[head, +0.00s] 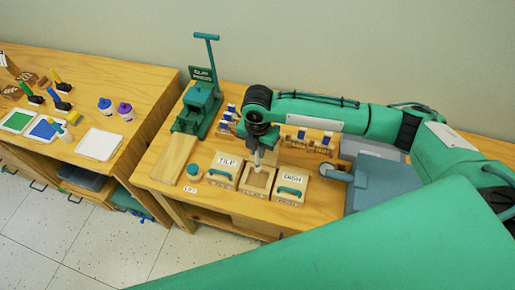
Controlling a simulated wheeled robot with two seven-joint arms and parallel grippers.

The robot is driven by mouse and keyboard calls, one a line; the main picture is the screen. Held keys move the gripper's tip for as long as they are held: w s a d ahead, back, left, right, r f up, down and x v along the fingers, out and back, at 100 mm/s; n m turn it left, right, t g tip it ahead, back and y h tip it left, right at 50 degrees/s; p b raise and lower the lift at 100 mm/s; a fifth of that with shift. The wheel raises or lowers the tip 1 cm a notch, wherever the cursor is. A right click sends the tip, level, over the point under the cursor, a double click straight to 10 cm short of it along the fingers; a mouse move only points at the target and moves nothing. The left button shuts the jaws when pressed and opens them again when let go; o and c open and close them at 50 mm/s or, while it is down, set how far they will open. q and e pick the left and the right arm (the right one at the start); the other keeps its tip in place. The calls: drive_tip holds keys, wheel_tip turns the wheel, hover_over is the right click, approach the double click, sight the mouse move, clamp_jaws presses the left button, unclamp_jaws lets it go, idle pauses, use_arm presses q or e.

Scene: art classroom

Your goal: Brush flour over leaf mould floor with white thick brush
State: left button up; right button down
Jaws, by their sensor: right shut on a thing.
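My right gripper (257,149) points down above the leaf mould (246,192), in the middle of the row on the wooden table. It is shut on the white thick brush (257,162), which hangs upright with its lower end at or just over the mould's opening. I cannot tell whether the brush touches the mould floor. The mould looks like a square wooden frame with a recess. Flour cannot be made out. My left gripper is not in view.
A mould labelled TILE (223,171) and another wooden mould with a green handle (291,189) flank it closely. A small green-lidded jar (193,172), a board (174,158) and a green clay press (199,108) stand left.

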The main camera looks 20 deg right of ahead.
sight(257, 162)
wheel_tip(257, 162, down, 3)
drive_tip(key=shift+b, duration=1.25)
drive_tip(key=shift+f, duration=1.7)
drive_tip(key=shift+r+p, duration=0.1)
drive_tip(key=shift+p, duration=0.2)
drive_tip(key=shift+f, duration=0.65)
drive_tip(key=shift+w, duration=0.1)
